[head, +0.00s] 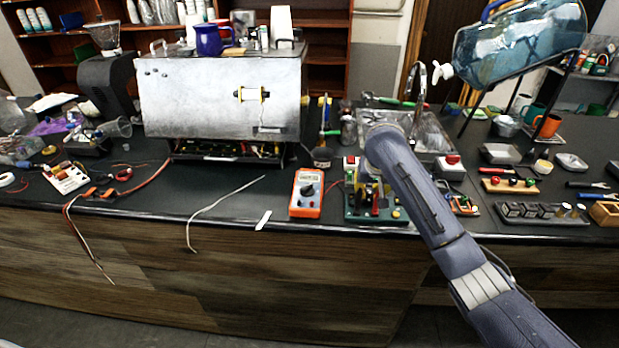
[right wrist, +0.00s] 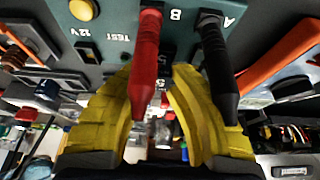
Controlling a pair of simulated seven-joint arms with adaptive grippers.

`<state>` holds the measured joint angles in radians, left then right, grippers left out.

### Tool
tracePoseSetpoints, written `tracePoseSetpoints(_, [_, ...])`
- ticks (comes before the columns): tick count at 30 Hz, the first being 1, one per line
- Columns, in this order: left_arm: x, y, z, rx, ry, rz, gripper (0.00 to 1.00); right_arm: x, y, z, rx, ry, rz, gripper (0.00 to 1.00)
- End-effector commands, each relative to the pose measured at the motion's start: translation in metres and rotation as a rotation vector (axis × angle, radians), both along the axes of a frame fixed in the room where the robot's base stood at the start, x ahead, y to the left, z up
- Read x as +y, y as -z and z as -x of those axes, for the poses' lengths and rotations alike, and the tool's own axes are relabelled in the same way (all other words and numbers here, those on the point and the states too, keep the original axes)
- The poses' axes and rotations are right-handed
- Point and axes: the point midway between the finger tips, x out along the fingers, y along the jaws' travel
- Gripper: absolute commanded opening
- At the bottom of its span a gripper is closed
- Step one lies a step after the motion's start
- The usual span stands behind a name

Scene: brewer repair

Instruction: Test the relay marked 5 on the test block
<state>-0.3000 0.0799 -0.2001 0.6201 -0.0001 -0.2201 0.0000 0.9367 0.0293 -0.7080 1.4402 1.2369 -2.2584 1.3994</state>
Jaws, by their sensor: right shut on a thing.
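In the right wrist view my right gripper (right wrist: 155,82) has yellow fingers close around a small, mostly hidden body with a 5 showing between them; I take it for the relay marked 5 (right wrist: 161,86). The green test block (right wrist: 95,25) lies beyond, with TEST, 12V, A and B markings and a yellow round part. A red probe (right wrist: 146,55) near B and a black probe (right wrist: 217,65) near A stand in front of the fingers. My left gripper is not in view.
An orange multimeter (head: 307,193) stands left of the block. Right of it are a board with coloured buttons (head: 508,185) and a rack of dark relays (head: 530,211). The metal brewer (head: 220,100) stands behind left. Loose wires lie on the bench; its front middle is fairly clear.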

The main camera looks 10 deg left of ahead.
Motion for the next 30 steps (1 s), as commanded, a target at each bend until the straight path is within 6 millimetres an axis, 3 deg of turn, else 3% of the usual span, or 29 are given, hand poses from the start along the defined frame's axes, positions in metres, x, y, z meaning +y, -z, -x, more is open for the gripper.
tracePoseSetpoints(30, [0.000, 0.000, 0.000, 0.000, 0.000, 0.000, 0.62, 0.000, -0.042, 0.000, -0.001, 0.000, -0.001, 0.00])
